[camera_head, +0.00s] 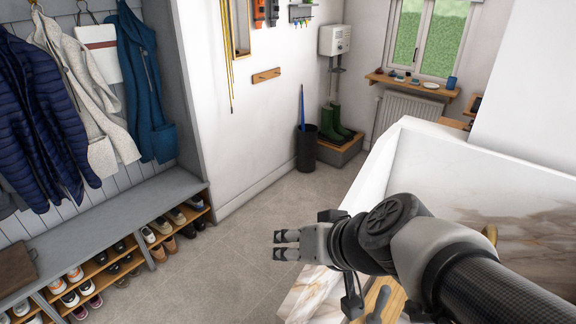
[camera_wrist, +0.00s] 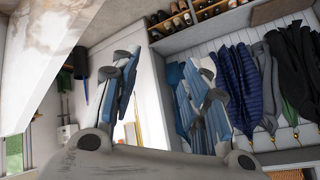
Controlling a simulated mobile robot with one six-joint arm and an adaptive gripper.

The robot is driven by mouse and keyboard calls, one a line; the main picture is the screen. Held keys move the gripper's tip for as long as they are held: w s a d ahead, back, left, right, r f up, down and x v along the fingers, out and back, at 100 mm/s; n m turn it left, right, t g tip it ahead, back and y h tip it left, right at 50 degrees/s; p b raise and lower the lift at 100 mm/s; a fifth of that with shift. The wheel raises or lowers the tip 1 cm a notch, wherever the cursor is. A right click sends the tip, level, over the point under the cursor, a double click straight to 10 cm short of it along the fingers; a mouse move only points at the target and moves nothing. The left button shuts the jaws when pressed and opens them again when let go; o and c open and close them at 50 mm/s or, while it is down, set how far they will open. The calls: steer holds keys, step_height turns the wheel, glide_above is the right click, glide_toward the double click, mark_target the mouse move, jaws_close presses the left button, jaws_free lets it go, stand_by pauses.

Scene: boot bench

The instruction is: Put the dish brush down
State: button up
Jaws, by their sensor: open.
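My gripper (camera_head: 287,245) is stretched out past the edge of the marble counter (camera_head: 312,293), over open floor. It is open, with nothing between its fingers. The wrist view also shows the gripper (camera_wrist: 168,78) with its fingers spread and empty. A light wooden object (camera_head: 378,300) lies at the counter below my arm, partly hidden by it. I cannot tell whether it is the dish brush. I see no other thing that is clearly a dish brush in either view.
A grey boot bench (camera_head: 110,222) with shoes stands at left under hanging coats. A black bin (camera_head: 306,148) and green boots (camera_head: 333,124) stand at the back. A wooden sill shelf (camera_head: 412,85) holds small items.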

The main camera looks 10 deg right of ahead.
steer(key=s+d+f+g+h, duration=0.1)
steer(key=s+d+h, duration=0.1)
steer(key=s, duration=0.5)
steer(key=s+d+f+g+h, duration=0.1)
steer(key=s+d+g, duration=0.1)
steer(key=s, duration=0.5)
steer(key=shift+d+n+g+h, duration=0.3)
steer(key=shift+d+h, duration=0.1)
steer(key=shift+d, duration=0.35)
step_height(320, 180, down, 4)
steer(key=b, duration=0.3)
steer(key=shift+r+b, duration=0.15)
steer(key=shift+b, duration=0.15)
